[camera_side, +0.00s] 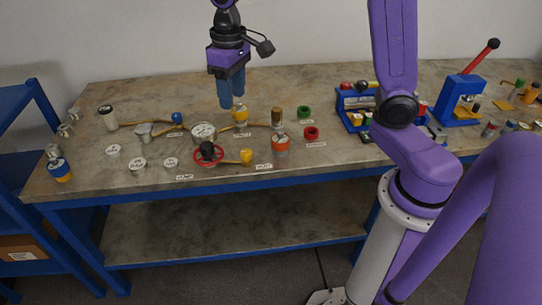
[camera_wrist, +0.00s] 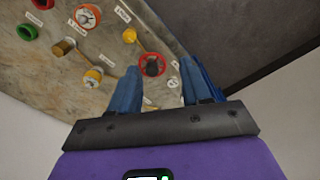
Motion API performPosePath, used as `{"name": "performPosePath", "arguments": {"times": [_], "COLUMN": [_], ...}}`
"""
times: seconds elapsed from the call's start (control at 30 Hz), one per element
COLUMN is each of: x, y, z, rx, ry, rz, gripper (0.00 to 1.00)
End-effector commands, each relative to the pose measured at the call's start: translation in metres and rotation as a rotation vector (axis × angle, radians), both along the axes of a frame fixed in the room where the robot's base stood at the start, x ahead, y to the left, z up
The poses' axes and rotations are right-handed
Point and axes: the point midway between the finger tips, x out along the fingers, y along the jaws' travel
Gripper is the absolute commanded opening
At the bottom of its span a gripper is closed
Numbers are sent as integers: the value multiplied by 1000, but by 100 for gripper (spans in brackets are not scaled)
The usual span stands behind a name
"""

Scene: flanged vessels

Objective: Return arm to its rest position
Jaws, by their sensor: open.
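My gripper (camera_side: 231,92) hangs above the back part of the workbench in the side view, its blue fingers pointing down. In the wrist view my gripper (camera_wrist: 160,90) shows two blue fingers spread apart with nothing between them. It is open and empty. A vessel with a yellow part (camera_side: 240,114) stands below the fingers in the side view; I cannot tell the exact gap. The workbench (camera_side: 230,180) has a worn grey-brown top and a blue frame.
A red handwheel (camera_side: 208,153) lies near the front edge. An orange-banded vessel (camera_side: 281,143), red ring (camera_side: 311,133) and green ring (camera_side: 305,111) stand right of it. Several white-topped vessels sit left. A blue press (camera_side: 462,98) stands at right. Air above the bench is clear.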

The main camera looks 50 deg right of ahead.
Motion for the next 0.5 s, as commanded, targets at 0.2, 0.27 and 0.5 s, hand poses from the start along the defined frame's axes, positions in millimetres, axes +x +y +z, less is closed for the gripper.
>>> {"name": "performPosePath", "arguments": {"times": [0.2,0.27,0.5], "x": [-81,-103,-186], "y": [12,12,-3], "z": [-5,-7,-21], "rx": [-2,-2,-3], "ry": [-6,-6,-12], "rz": [255,323,596], "gripper": [48,48,48]}}
